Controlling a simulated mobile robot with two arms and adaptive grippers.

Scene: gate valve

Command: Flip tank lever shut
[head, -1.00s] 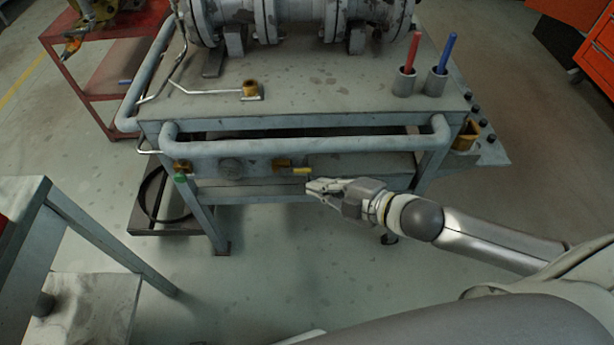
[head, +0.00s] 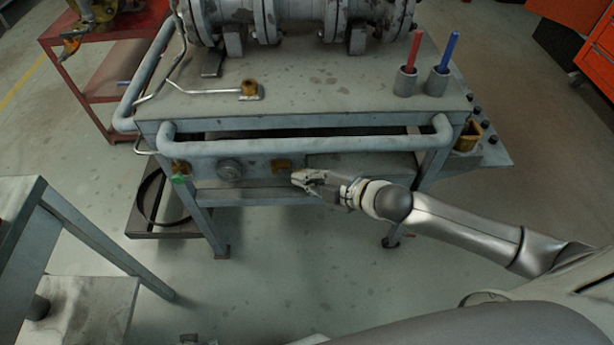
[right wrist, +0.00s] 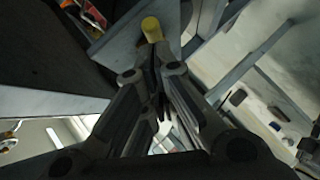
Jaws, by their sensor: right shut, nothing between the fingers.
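A brass valve (head: 282,165) sits at the right of the cart's front panel. Its yellow lever end (right wrist: 151,28) shows in the right wrist view just beyond my fingertips; in the head view my gripper hides it. A second brass valve (head: 180,167) with a green handle (head: 179,179) is at the panel's left. My right gripper (head: 296,177) is shut and empty, with its tips at the right valve's lever. It also shows in the right wrist view (right wrist: 152,65). I cannot tell whether the tips touch the lever. My left gripper is not clearly seen.
The cart's front rail (head: 300,147) runs above the valves. The tabletop (head: 320,95) carries a large pipe assembly (head: 290,18) and two cups holding a red (head: 414,48) and a blue stick (head: 448,50). A grey stand (head: 25,215) is at the left. Floor before the cart is free.

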